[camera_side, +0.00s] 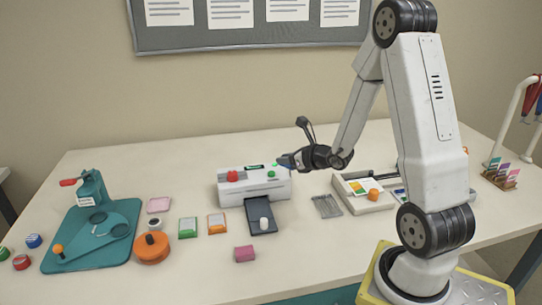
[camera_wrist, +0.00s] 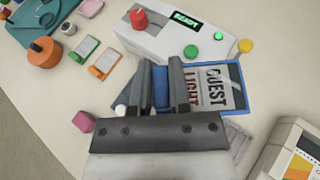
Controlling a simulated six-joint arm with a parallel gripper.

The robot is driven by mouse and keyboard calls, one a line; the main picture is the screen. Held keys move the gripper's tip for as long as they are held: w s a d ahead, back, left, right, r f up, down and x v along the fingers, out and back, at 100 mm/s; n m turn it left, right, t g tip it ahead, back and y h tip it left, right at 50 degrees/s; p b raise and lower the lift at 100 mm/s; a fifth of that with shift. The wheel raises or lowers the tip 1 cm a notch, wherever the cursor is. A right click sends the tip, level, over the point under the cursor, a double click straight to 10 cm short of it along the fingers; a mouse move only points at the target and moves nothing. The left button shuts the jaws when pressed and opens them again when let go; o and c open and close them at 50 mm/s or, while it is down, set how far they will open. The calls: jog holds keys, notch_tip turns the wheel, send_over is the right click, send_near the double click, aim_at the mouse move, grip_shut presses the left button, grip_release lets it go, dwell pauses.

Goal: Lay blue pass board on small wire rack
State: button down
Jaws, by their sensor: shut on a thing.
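The blue pass board (camera_wrist: 236,98) shows in the wrist view with a card printed "GUEST" and "LIGHT" on it. My gripper (camera_wrist: 161,68) is shut on its blue end, which shows between the two fingers. In the side view my gripper (camera_side: 287,161) is raised beside the right end of the laminator; the board is barely discernible there. The small wire rack (camera_side: 327,206) lies on the table to the right of the laminator, and nothing is seen on it. In the wrist view the rack (camera_wrist: 241,143) is partly hidden behind my gripper and the board.
The white laminator (camera_side: 253,190) has a red knob and a lit READY display. Its dark tray (camera_side: 257,212) holds a white piece. A paper trimmer (camera_side: 356,202) with an orange knob stands close right of the rack. The table front before the rack is clear.

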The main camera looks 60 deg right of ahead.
jog(key=w+a+r+n+y, duration=0.1)
jog(key=w+a+r, duration=0.1)
jog(key=a, duration=0.5)
jog(key=w+a+r+n+y, duration=0.2)
jog(key=a+r, duration=0.2)
jog(key=a, duration=0.3)
jog(key=w+a+r+n+y, duration=0.1)
jog(key=w+a+r+y, duration=0.1)
jog(key=a, duration=0.5)
jog(key=shift+w+a+r+n+g, duration=0.2)
jog(key=shift+w+r+n+g, duration=0.1)
jog(key=shift+r, duration=0.3)
jog(key=shift+d, duration=0.1)
jog(key=m+h, duration=0.8)
jog(key=h, duration=0.1)
send_over(319, 207)
notch_tip(319, 207, down, 18)
jog(key=shift+f, duration=0.25)
jog(key=shift+f, duration=3.15)
